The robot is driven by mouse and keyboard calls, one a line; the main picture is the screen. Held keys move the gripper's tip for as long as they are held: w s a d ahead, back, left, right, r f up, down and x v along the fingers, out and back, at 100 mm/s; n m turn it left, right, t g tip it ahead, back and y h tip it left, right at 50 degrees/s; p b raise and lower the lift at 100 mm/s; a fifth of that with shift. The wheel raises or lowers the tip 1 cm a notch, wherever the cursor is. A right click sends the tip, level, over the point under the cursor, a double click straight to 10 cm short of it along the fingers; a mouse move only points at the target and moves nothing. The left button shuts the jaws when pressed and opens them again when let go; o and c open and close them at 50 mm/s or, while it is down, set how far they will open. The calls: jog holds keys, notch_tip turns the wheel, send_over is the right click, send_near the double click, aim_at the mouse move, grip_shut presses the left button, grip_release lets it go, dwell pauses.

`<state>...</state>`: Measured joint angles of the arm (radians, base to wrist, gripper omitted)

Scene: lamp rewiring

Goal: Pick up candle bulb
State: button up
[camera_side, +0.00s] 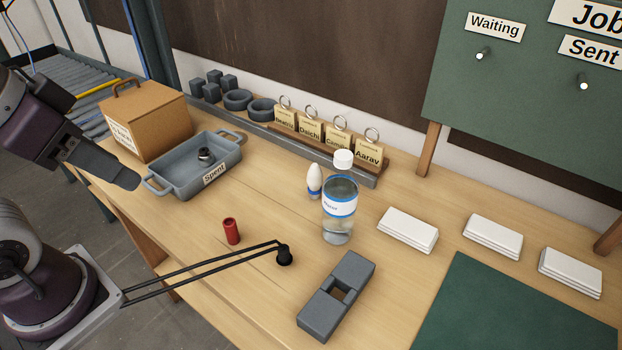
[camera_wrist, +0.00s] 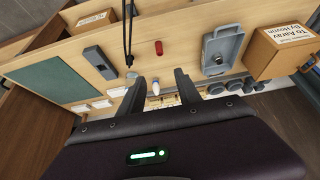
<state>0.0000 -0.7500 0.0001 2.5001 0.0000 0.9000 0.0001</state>
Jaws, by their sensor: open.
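The candle bulb (camera_side: 314,181) is white and pointed with a blue base. It stands upright on the wooden bench, just left of a water bottle (camera_side: 340,208). In the wrist view the bulb (camera_wrist: 156,87) shows small, between the two fingers in the picture but well beyond them. My gripper (camera_side: 128,177) is in the air at the left, near the spent tray and far from the bulb. In the wrist view its fingers (camera_wrist: 159,80) are apart with nothing held between them.
The grey spent tray (camera_side: 195,176) holds a small dark part. A cardboard box (camera_side: 155,115), red cylinder (camera_side: 231,231), black lamp cord piece (camera_side: 284,256) and grey slotted block (camera_side: 336,296) stand around. Name tags (camera_side: 340,140) line the back. White stacks (camera_side: 408,231) and a green mat (camera_side: 510,315) are right.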

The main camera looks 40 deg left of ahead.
dwell(0.3)
jog(key=o, duration=0.4)
jog(key=n+t, duration=0.1)
jog(key=t, duration=0.5)
send_over(312, 181)
jog(key=s, duration=0.2)
notch_tip(312, 181, down, 16)
jog(key=shift+m+t+y, duration=0.3)
jog(key=shift+t+y, duration=0.4)
jog(key=shift+t, duration=0.2)
notch_tip(312, 181, down, 7)
jog(key=shift+w+d+r, duration=0.1)
jog(key=shift+w+r, duration=0.05)
jog(key=x, duration=0.7)
jog(key=shift+f, duration=0.3)
